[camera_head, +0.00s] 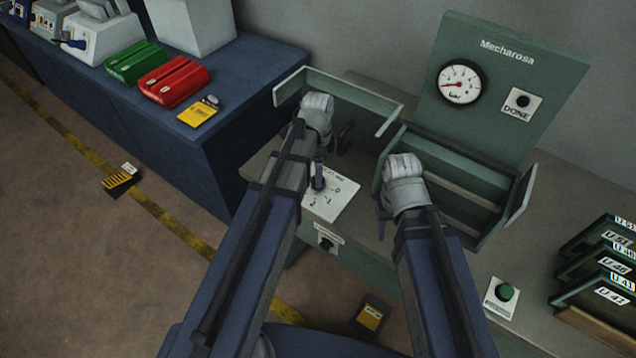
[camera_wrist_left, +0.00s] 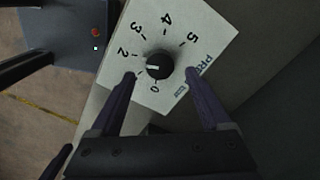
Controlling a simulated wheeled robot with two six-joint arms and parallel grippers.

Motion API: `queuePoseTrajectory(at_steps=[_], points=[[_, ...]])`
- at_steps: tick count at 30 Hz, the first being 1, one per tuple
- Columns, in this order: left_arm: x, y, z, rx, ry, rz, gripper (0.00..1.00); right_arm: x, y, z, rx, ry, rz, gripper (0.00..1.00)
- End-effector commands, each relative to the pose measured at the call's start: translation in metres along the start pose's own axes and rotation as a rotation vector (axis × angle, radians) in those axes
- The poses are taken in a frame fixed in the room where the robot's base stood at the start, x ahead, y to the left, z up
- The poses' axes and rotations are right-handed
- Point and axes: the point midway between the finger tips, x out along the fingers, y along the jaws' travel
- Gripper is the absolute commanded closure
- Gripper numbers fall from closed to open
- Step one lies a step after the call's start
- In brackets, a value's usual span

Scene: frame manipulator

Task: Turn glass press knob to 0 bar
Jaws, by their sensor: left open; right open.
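The glass press knob (camera_wrist_left: 159,66) is a small black round knob on a white plate (camera_wrist_left: 183,22) with a numbered scale. Its pale mark points left, toward my left fingertip, below the 2; the 0 lies below the knob. My left gripper (camera_wrist_left: 160,74) is open, one finger on each side of the knob with gaps visible. In the head view the plate (camera_head: 345,196) lies on the bench, and the forearm and gripper hide much of the knob. My right gripper (camera_head: 382,222) is open and empty, right of the plate.
A green panel (camera_head: 590,75) holds a round gauge (camera_head: 460,83), its red needle pointing left, and a DONE button (camera_head: 522,101). A green frame (camera_head: 515,215) stands right of my right gripper. A green button (camera_head: 504,292) and a rack (camera_head: 590,322) are at the right.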

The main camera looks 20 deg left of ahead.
Motion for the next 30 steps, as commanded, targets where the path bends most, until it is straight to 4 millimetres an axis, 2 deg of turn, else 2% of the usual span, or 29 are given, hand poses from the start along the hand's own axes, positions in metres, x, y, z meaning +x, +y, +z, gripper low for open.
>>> queuePoseTrajectory(at_steps=[1,7,19,30], points=[[0.014,0.000,0.000,0.000,0.000,0.000,0.19,0.014,-0.001,-0.001,0.000,0.000,0.000,0.50],[0.035,0.000,0.000,0.000,0.000,0.000,0.19,0.035,-0.003,-0.002,0.000,0.000,0.000,0.50],[0.039,0.000,0.000,0.000,0.000,0.000,0.19,0.039,-0.004,-0.002,0.000,0.000,0.000,0.50],[0.039,0.000,0.000,0.000,0.000,0.000,0.61,0.039,-0.004,-0.002,0.000,0.000,0.000,0.50]])
